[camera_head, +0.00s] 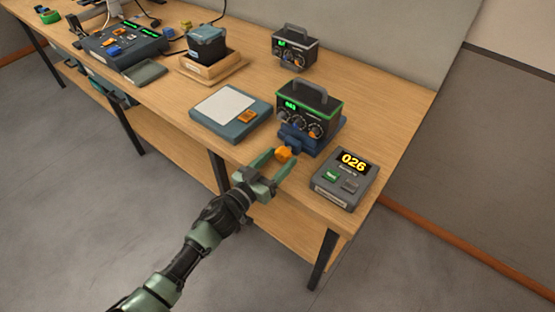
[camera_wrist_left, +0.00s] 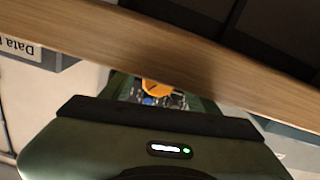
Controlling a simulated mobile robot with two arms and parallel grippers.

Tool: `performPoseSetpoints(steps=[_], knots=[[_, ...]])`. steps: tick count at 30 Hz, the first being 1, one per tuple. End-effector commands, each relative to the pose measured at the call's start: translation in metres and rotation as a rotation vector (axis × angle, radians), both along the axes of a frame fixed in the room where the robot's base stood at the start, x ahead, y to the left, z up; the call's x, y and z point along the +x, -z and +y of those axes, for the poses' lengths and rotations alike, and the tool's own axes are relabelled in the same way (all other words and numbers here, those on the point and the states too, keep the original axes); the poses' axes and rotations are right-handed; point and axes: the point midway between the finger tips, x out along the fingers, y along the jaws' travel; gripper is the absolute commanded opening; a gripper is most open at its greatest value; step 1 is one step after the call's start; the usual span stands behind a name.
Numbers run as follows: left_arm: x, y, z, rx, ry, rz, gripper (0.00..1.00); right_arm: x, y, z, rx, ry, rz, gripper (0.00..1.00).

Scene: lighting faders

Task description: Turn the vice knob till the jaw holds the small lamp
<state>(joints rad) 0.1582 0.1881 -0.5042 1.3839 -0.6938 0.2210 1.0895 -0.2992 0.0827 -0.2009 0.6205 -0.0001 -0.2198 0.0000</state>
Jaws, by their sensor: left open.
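The blue vice (camera_head: 297,140) stands near the table's front edge. Its orange knob (camera_head: 283,154) faces the front. A dark box with a handle, dials and a green-lit edge (camera_head: 308,106), perhaps the small lamp, sits in or on the vice; the jaw contact is hidden. My left gripper (camera_head: 280,158) is open, with its fingertips near the two sides of the knob; I cannot tell whether they touch it. In the left wrist view the orange knob (camera_wrist_left: 156,88) shows beyond the gripper body, between the fingers. My right gripper is not in view.
A grey device reading 026 (camera_head: 344,180) lies right of the vice. A blue-grey pad with a white sheet (camera_head: 230,114) lies left. Another dark handled box (camera_head: 295,47) stands behind. The wooden table edge (camera_wrist_left: 210,68) crosses the left wrist view.

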Motion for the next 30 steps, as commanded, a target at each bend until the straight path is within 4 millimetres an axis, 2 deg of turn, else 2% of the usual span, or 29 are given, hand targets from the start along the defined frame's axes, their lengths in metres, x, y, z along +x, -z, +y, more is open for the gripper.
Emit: performPoseSetpoints(steps=[1,2,6,8,14,24,30], knots=[[-0.0001,0.0,0.0,0.0,0.0,0.0,0.6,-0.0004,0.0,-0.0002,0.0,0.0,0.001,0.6],[-0.0002,0.0,0.0,0.0,0.0,0.0,0.55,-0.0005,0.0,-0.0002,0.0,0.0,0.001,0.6],[-0.0003,0.0001,0.0001,0.0,0.0,0.0,0.16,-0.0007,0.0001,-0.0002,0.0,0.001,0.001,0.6],[-0.0004,0.0001,0.0001,0.0,0.0,0.0,0.0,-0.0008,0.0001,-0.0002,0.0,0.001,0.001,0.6],[-0.0004,0.0002,0.0003,0.045,0.0,-0.032,0.0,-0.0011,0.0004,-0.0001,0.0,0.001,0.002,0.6],[-0.0003,0.0002,0.0001,0.281,0.001,-0.205,0.0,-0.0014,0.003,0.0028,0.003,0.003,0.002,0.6],[-0.0004,0.0,0.0002,0.303,0.001,-0.221,0.0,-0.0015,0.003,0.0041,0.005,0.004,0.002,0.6]])
